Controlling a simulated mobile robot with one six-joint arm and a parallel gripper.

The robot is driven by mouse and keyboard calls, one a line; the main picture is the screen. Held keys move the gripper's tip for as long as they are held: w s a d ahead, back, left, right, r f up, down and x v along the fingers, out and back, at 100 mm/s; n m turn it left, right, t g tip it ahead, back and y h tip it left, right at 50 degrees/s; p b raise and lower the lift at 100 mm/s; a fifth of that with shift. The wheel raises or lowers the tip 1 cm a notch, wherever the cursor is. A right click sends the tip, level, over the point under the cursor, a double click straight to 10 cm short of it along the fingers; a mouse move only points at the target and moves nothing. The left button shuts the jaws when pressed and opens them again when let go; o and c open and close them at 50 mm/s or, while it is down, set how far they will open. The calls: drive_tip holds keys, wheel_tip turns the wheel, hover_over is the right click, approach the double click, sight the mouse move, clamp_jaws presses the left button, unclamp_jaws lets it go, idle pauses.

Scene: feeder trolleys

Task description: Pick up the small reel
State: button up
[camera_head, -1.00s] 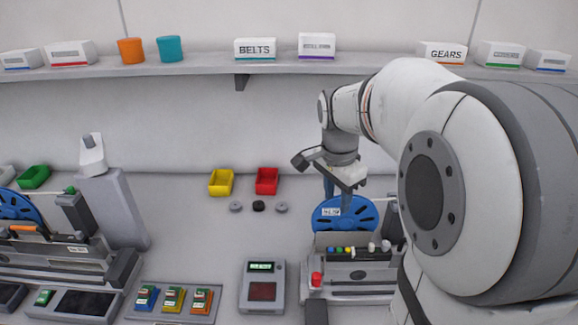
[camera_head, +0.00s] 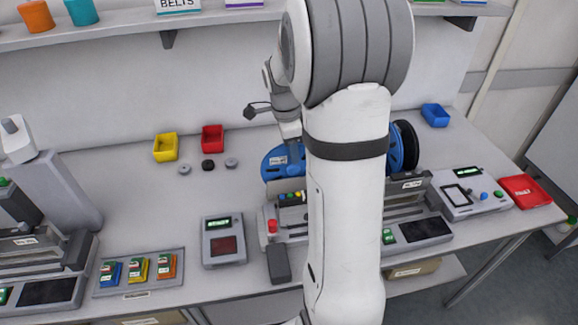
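A blue reel (camera_head: 274,169) with a white label stands upright at the back of a grey feeder unit, left of my arm. My gripper (camera_head: 293,145) is just above and at this reel's top edge, pointing down. My arm hides part of the gripper, its fingertips and the reel's right side, so I cannot tell whether it touches or grips the reel. A second blue reel (camera_head: 396,150) shows right of my arm, partly hidden, with a black reel (camera_head: 408,143) beside it. Which one is the small reel is not clear from size alone.
A yellow bin (camera_head: 166,148), a red bin (camera_head: 212,138) and several small discs lie behind on the bench. A grey display box (camera_head: 223,240) stands left of the feeder. A red tray (camera_head: 525,191) and a blue bin (camera_head: 435,115) are at right. The shelf (camera_head: 120,35) runs above.

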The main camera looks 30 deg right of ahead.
drive_tip(key=shift+f, duration=0.2)
clamp_jaws()
idle(0.4)
